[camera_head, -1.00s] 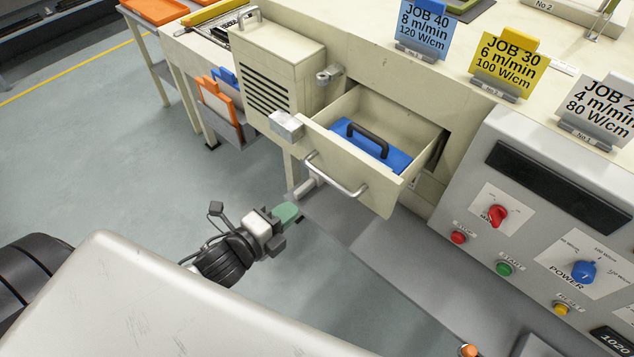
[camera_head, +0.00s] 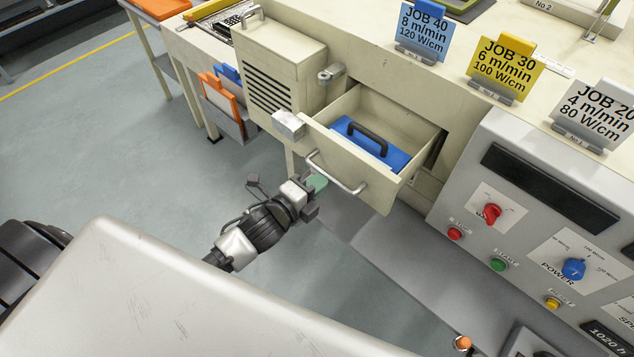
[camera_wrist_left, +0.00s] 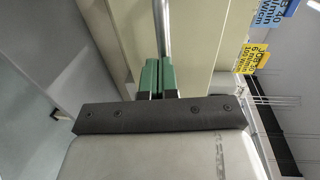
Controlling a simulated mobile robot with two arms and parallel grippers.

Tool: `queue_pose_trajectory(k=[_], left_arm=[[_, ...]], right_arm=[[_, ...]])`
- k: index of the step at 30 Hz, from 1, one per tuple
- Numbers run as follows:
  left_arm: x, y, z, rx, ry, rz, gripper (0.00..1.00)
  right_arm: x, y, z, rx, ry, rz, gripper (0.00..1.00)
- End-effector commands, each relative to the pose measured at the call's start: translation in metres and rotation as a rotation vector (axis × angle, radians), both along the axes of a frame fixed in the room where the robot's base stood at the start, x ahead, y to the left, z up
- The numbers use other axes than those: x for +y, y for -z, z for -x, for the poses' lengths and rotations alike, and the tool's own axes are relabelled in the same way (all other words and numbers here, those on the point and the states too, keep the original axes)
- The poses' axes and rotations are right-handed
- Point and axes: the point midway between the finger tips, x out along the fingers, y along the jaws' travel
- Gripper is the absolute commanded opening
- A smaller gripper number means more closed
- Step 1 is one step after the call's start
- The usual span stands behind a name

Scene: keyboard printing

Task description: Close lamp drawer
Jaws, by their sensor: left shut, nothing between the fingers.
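The lamp drawer (camera_head: 385,187) is a cream box pulled out of the bench front, with a silver bar handle (camera_head: 337,173) on its face. A blue insert (camera_head: 378,150) with a black handle lies inside it. My left gripper (camera_head: 318,185) is just below and in front of the drawer face, near the left end of the handle. In the left wrist view, its green fingertips (camera_wrist_left: 158,76) are together and empty, in line with the handle bar (camera_wrist_left: 162,30) and the cream drawer front (camera_wrist_left: 195,45). Whether they touch the drawer cannot be told. My right gripper is out of view.
A vented cream box (camera_head: 275,80) and a small metal block (camera_head: 288,124) are left of the drawer. A grey control panel (camera_head: 540,220) with knobs and buttons stands to the right. A grey ledge (camera_head: 380,245) runs below. Open floor (camera_head: 120,150) lies left.

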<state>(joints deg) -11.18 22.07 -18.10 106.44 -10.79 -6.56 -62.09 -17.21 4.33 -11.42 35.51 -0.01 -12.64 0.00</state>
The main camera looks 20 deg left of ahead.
Motion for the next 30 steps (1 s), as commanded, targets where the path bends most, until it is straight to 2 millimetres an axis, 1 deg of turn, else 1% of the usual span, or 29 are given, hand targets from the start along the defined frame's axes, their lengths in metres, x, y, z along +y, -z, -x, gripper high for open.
queue_pose_trajectory(k=[5,7,11,15,21,24,30], left_arm=[[-0.005,0.000,-0.013,-0.002,0.000,0.000,0.00],[-0.008,0.000,-0.023,-0.004,0.000,0.001,0.00],[-0.017,0.000,-0.049,-0.005,0.000,0.000,0.00],[-0.029,0.000,-0.080,-0.005,0.000,0.000,0.00],[-0.044,0.001,-0.121,-0.003,0.000,-0.001,0.00],[-0.049,0.001,-0.137,-0.003,-0.001,0.000,0.00],[-0.058,0.001,-0.159,-0.002,0.000,0.000,0.00]], right_arm=[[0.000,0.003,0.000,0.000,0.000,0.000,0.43],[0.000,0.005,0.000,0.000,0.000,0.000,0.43],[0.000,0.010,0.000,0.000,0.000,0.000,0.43],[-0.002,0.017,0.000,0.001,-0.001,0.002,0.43],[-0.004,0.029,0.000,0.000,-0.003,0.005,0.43],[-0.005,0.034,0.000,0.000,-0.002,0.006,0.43],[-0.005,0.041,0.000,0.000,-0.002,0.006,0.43]])
